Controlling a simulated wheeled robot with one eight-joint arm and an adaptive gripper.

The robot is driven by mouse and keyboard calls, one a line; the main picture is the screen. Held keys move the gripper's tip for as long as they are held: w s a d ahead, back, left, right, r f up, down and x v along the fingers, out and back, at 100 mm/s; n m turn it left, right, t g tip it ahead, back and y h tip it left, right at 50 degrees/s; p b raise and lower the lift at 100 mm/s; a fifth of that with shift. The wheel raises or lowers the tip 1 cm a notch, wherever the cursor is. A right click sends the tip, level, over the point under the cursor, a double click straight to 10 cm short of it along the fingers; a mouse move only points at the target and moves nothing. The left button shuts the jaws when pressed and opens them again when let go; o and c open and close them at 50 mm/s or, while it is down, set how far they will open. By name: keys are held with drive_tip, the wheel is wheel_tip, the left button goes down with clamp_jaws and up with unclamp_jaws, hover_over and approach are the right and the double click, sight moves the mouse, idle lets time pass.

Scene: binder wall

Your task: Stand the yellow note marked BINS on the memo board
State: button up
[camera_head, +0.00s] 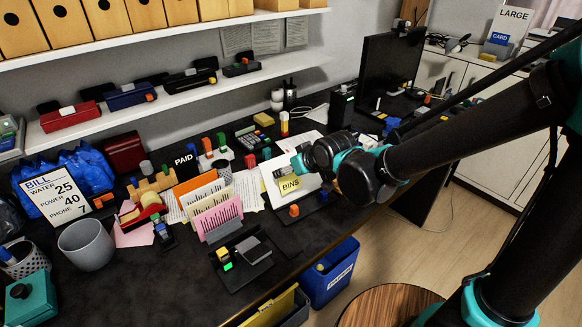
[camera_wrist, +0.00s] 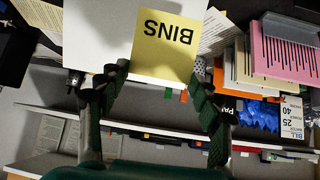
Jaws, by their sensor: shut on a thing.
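The yellow note marked BINS (camera_head: 289,185) is between the fingers of my gripper (camera_head: 295,167), low over the desk's right part. In the wrist view the note (camera_wrist: 165,50) appears upside down. The two dark fingers of my gripper (camera_wrist: 160,73) are at either side of its near edge, shut on it. A white panel (camera_head: 271,173) is right behind the note and may be the memo board; it also shows in the wrist view (camera_wrist: 86,45). I cannot tell whether the note touches it. The note hides part of the panel.
An orange block on a dark base (camera_head: 294,210) is just in front of the note. Orange and pink file cards (camera_head: 215,212) stand to the left. A blue bin (camera_head: 330,272) is below the desk edge. A monitor (camera_head: 390,68) stands behind my arm.

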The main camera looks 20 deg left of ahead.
sight(290, 182)
drive_tip(key=shift+w+a+f, duration=0.25)
drive_tip(key=shift+a+f, duration=0.15)
drive_tip(key=shift+f, duration=0.55)
drive_tip(key=shift+w+a+f, duration=0.25)
drive_tip(key=shift+a+f, duration=0.1)
drive_tip(key=shift+f, duration=0.55)
drive_tip(key=shift+w+a+f, duration=0.25)
drive_tip(key=shift+a+f, duration=0.15)
drive_tip(key=shift+f, duration=0.55)
drive_tip(key=shift+f, duration=0.25)
drive_tip(key=shift+s+d+f, duration=0.2)
drive_tip(key=shift+d+f, duration=0.1)
drive_tip(key=shift+f, duration=0.25)
drive_tip(key=o, duration=0.9)
drive_tip(key=shift+v, duration=6)
